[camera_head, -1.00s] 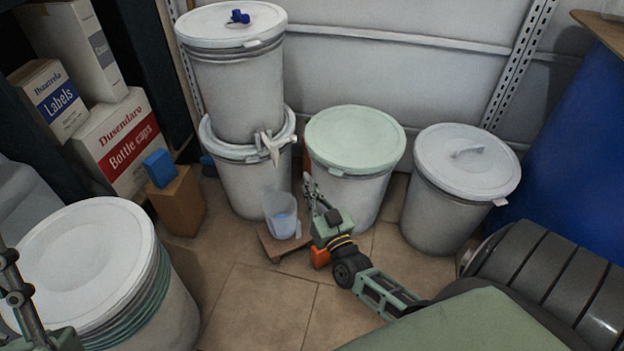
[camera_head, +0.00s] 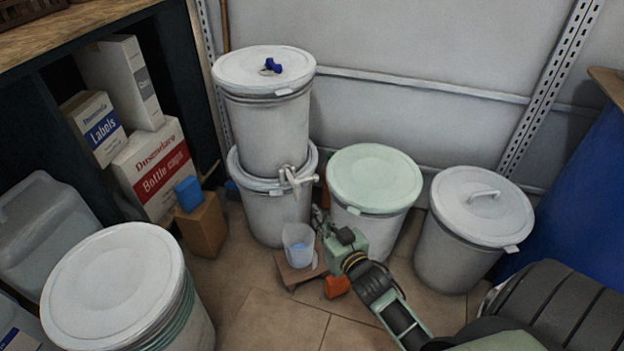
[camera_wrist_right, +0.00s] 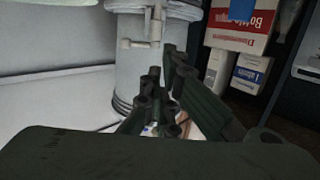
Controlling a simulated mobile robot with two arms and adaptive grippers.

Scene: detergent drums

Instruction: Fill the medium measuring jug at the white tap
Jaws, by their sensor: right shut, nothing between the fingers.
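The white tap (camera_head: 296,178) sticks out low on the upper white drum (camera_head: 268,125), which stands on another drum. A clear measuring jug (camera_head: 298,240) stands upright below the tap on a small wooden stand (camera_head: 290,275). Some bluish liquid shows low in it. Whether a stream runs from the tap is too small to tell. My right gripper (camera_head: 319,217) is shut and empty, just right of the jug and below the tap. In the right wrist view its dark fingers (camera_wrist_right: 163,95) show, with the tap (camera_wrist_right: 156,27) beyond them. My left gripper is out of view.
A green-lidded drum (camera_head: 374,180) and a grey-lidded drum (camera_head: 480,205) stand to the right. An orange block (camera_head: 337,286) lies by the stand. A cardboard box (camera_head: 202,226) bears a blue block (camera_head: 188,194). A large drum (camera_head: 115,280) stands front left. Floor (camera_head: 265,320) is bare in front.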

